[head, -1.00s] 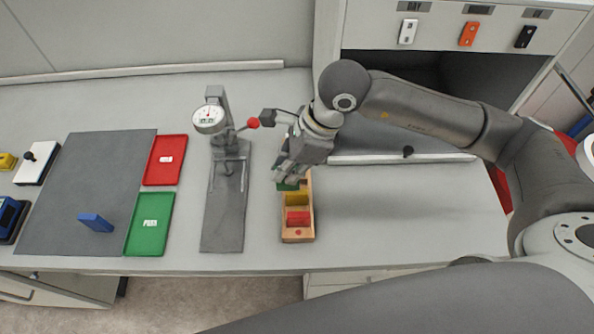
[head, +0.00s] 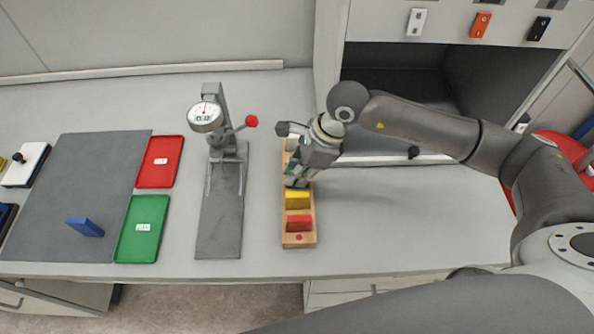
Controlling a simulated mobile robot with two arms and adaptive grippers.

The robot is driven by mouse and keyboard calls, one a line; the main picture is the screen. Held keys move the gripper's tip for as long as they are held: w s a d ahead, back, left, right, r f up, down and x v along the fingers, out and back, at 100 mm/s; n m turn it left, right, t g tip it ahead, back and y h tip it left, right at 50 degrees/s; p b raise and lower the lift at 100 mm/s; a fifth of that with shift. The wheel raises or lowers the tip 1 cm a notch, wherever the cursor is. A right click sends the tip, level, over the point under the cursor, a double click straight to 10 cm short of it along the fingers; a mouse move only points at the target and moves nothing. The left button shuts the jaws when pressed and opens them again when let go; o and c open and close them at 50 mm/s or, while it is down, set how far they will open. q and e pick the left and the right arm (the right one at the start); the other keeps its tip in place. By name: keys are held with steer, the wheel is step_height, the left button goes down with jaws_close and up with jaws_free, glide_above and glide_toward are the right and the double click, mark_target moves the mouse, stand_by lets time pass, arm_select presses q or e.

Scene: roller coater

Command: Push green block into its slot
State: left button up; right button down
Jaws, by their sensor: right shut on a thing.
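A narrow wooden block holder (head: 299,240) lies on the bench in the middle of the view. A red block (head: 299,223) sits in its near part, with a yellow block (head: 298,200) just behind it. My right gripper (head: 297,180) reaches down over the holder behind the yellow block and is shut on the green block (head: 291,171). Only a small bit of green shows; the fingers hide the rest, and I cannot tell how deep the block sits in its slot. My left gripper is not in view.
A dial gauge stand (head: 205,117) with a red knob (head: 251,121) is left of the holder. Further left are a red tray (head: 160,160), a green tray (head: 142,238) and a blue block (head: 86,227) on a grey mat (head: 90,175). The bench right of the holder is clear.

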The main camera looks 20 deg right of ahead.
steer(key=c, duration=1.5)
jaws_free()
steer(key=shift+s+r, duration=0.1)
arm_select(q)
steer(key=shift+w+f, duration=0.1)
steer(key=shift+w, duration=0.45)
arm_select(e)
steer(key=shift+o, duration=0.2)
steer(key=shift+r, duration=0.1)
arm_select(q)
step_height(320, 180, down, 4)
steer(key=b, duration=0.3)
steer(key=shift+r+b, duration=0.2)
steer(key=shift+b, duration=0.2)
arm_select(e)
steer(key=v, duration=1.2)
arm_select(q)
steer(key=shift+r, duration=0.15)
arm_select(e)
steer(key=shift+r, duration=0.15)
